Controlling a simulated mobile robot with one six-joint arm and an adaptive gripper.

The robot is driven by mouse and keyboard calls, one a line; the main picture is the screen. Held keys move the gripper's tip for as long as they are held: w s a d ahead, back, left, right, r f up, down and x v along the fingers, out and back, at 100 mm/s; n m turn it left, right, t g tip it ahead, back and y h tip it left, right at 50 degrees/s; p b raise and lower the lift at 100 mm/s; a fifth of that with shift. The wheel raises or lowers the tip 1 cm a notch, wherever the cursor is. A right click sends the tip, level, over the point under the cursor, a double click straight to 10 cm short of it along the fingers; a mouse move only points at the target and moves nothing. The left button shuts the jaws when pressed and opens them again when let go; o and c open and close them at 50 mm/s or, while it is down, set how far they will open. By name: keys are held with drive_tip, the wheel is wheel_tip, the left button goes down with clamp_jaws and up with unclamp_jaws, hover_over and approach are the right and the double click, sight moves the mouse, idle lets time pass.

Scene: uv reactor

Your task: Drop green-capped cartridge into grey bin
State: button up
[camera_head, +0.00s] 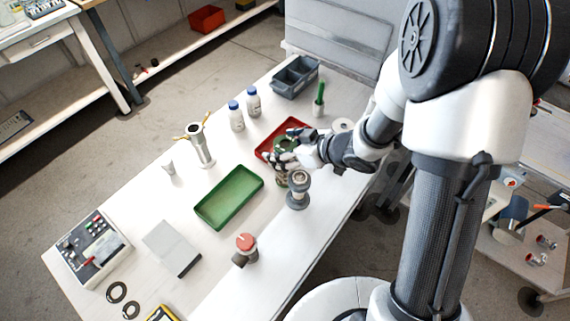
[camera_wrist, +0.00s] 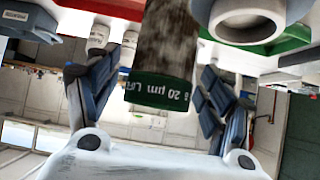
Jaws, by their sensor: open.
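The green-capped cartridge (camera_wrist: 164,70) shows in the wrist view with a mottled dark body and a green cap marked "20 µm". That view is inverted, so the cap is at its upper end. It is between the spread fingers of my gripper (camera_wrist: 158,105), with a visible gap at the left finger. In the head view my gripper (camera_head: 281,158) is over the table beside the red tray.
A grey cylindrical housing (camera_head: 298,188) stands close in front of my gripper. The red tray (camera_head: 268,151) is behind. Two blue-capped bottles (camera_head: 236,118), a white cup with a green item (camera_head: 319,104), and a green tray (camera_head: 228,197) stand nearby.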

drive_tip(key=c, duration=1.7)
drive_tip(key=shift+r, duration=0.15)
